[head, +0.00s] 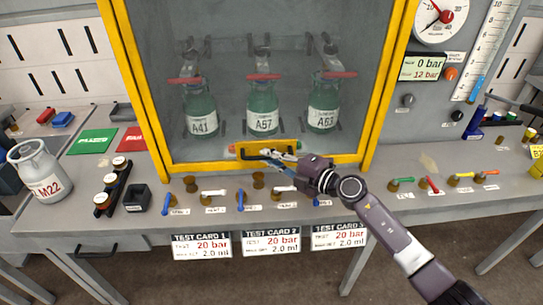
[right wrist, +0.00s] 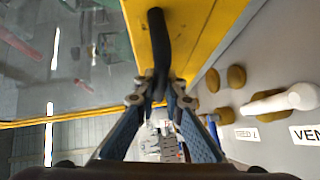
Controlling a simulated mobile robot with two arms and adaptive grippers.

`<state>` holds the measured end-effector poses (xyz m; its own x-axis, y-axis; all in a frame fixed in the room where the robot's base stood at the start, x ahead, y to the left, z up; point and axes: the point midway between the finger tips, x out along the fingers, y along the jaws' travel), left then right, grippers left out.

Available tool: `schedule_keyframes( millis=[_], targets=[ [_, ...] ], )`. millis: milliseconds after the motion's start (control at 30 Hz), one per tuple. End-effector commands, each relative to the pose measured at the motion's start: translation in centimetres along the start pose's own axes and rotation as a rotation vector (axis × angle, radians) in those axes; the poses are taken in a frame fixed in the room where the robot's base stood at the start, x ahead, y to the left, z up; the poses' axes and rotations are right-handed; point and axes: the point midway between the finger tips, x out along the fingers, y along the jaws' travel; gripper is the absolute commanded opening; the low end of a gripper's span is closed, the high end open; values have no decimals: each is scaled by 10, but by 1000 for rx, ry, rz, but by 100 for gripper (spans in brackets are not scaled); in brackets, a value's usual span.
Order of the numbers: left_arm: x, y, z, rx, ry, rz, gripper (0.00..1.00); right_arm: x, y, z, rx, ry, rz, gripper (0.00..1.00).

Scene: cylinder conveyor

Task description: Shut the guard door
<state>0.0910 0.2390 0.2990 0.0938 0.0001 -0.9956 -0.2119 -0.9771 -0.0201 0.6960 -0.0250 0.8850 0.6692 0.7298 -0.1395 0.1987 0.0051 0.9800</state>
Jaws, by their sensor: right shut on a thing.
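The guard door (head: 388,70) is a clear panel in a yellow frame, standing in front of the test cabinet. Its lower yellow bar is down close to the bench top; I cannot tell whether it is fully seated. A black bar handle (right wrist: 158,38) sits on a yellow plate (head: 284,147) at the door's lower middle. My right gripper (head: 272,157) is at this handle, and in the right wrist view its two fingers (right wrist: 158,92) are closed around the end of the bar. My left gripper is not in view.
Behind the panel hang green cylinders, A41 (head: 202,122), A57 and A63. Small valves with blue and white levers (head: 214,193) line the bench just in front of the door. A grey cylinder M22 (head: 38,172) stands at left. Colored levers (head: 430,184) are at right.

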Motion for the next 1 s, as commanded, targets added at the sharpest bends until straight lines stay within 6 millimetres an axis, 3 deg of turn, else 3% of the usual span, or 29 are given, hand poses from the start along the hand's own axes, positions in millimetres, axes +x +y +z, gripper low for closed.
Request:
schedule_keyframes(
  millis=[33, 67, 200, 567, 767, 1000],
  targets=[
    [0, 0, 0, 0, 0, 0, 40, -1, -10, 0, 2, 1, -15, 0],
    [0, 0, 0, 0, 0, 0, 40, -1, -10, 0, 2, 1, -16, 10],
    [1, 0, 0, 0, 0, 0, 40, -1, -9, 0, 2, 1, -15, 25],
    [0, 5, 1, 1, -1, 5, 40, -5, -5, 0, 0, 0, -8, 27],
    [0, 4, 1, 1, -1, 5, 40, -34, -6, 1, -2, 0, -12, 27],
    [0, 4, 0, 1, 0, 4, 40, -86, -7, 1, 0, -1, -14, 27]
  ],
)
